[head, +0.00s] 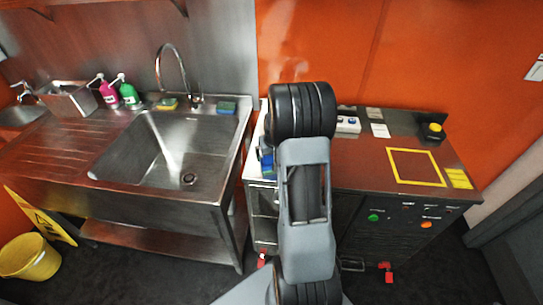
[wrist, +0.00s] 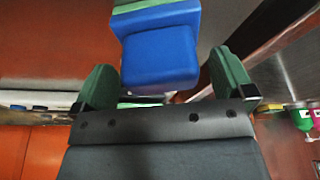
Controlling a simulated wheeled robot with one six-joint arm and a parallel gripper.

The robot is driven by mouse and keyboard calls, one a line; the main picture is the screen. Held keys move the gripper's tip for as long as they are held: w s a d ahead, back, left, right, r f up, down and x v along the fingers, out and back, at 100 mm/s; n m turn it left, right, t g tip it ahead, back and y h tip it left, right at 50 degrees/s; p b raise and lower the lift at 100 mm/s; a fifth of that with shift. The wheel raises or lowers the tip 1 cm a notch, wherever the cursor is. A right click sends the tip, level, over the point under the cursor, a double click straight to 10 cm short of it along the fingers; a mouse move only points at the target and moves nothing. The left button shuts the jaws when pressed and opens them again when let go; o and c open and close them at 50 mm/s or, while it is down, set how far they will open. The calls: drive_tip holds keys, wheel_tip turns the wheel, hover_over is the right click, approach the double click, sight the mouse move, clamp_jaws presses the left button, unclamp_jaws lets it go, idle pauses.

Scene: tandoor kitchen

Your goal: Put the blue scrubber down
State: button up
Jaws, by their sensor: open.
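A blue block with a green layer (wrist: 160,55), which looks like the blue scrubber, is just beyond my gripper (wrist: 165,82) in the wrist view. The two green fingers stand apart, one toward each side of it. The near end of the block lies close to the fingertips; I cannot tell whether they touch it or what bears it. In the head view a blue patch (head: 266,158) shows beside my arm at the counter's left end; my arm hides most of that spot. Another blue sponge (head: 227,107) lies on the back rim of the sink.
The steel sink (head: 150,150) with a tap (head: 170,60) is on the left, with a yellow sponge (head: 167,103) and soap bottles (head: 128,92) behind it. The counter right of my arm has a yellow square outline (head: 415,167), bare inside, and a black-yellow button (head: 433,131).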

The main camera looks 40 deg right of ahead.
drive_tip(key=b+v, duration=0.1)
drive_tip(key=v, duration=0.9)
drive_tip(key=s+a+r+n, duration=0.2)
drive_tip(key=s+a, duration=0.5)
drive_tip(key=a, duration=0.4)
drive_tip(key=s+a+r+n+t+y, duration=0.1)
drive_tip(key=s+a+r+n, duration=0.1)
drive_tip(key=s+a+r, duration=0.3)
drive_tip(key=s+a, duration=0.3)
drive_tip(key=a, duration=0.3)
